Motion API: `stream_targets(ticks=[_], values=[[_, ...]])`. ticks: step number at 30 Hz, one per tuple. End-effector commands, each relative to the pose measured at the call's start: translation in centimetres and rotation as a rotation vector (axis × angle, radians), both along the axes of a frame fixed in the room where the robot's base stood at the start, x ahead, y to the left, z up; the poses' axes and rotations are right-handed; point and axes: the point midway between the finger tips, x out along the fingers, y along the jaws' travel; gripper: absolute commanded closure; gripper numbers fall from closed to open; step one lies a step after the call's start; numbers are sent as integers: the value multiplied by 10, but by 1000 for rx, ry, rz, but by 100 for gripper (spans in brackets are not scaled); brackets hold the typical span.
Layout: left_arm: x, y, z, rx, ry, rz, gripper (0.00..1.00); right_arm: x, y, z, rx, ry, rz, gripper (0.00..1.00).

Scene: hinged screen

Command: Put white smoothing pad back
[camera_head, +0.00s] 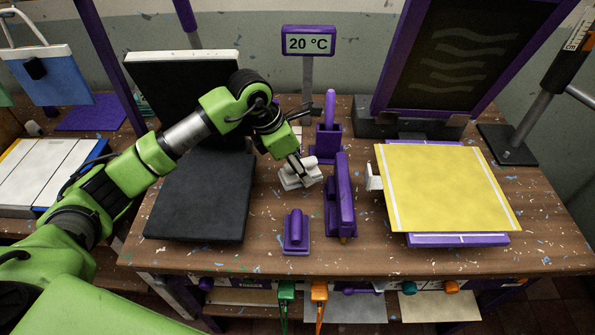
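A small white block-shaped thing (296,179), which looks like the white smoothing pad, is at the middle of the wooden table, right of the black slab. My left gripper (302,170) comes down over it from the upper left, with its fingertips at the pad's top. The fingers partly cover the pad, and I cannot tell whether they are closed on it or whether it touches the table. Another small white part (373,178) shows at the left edge of the yellow sheet. My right gripper is not in view.
A purple block with a handle (296,235), a tall purple tool (342,200) and a purple holder (327,145) stand close to the pad. The black slab (200,200) lies left. The yellow sheet (445,190) lies right, before a dark framed screen (465,50).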

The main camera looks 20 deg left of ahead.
Motion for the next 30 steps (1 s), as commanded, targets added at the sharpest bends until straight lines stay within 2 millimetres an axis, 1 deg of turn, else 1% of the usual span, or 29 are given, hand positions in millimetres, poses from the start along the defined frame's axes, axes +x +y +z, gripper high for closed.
stream_targets(ticks=[1, 3, 6, 9, 10, 13, 15, 17, 23, 26, 27, 28, 30], values=[[4, 3, -4, -2, 2, 2, 79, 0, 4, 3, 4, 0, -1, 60], [7, 5, -10, -2, 1, 1, 79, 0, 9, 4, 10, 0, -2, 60], [10, 7, -15, -2, -1, 0, 79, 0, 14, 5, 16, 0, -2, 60], [14, 11, -21, -1, 1, 1, 79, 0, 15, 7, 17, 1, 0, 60], [13, 11, -25, -1, 3, 0, 79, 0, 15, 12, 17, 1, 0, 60], [12, 10, -39, -3, 5, 0, 79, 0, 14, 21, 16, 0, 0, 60], [13, 10, -47, -2, 2, 0, 79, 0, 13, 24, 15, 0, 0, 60], [13, 10, -50, -2, -1, 0, 79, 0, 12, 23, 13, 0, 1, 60], [13, 10, -51, -1, -2, -1, 79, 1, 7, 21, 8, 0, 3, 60], [13, 10, -55, -1, -2, -1, 79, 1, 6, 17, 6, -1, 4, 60], [13, 10, -53, -1, -2, -1, 49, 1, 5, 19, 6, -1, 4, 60], [13, 10, -53, -1, -1, -1, 42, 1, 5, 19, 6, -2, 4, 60], [13, 10, -53, -1, 0, 0, 42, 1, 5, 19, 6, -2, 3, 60]])
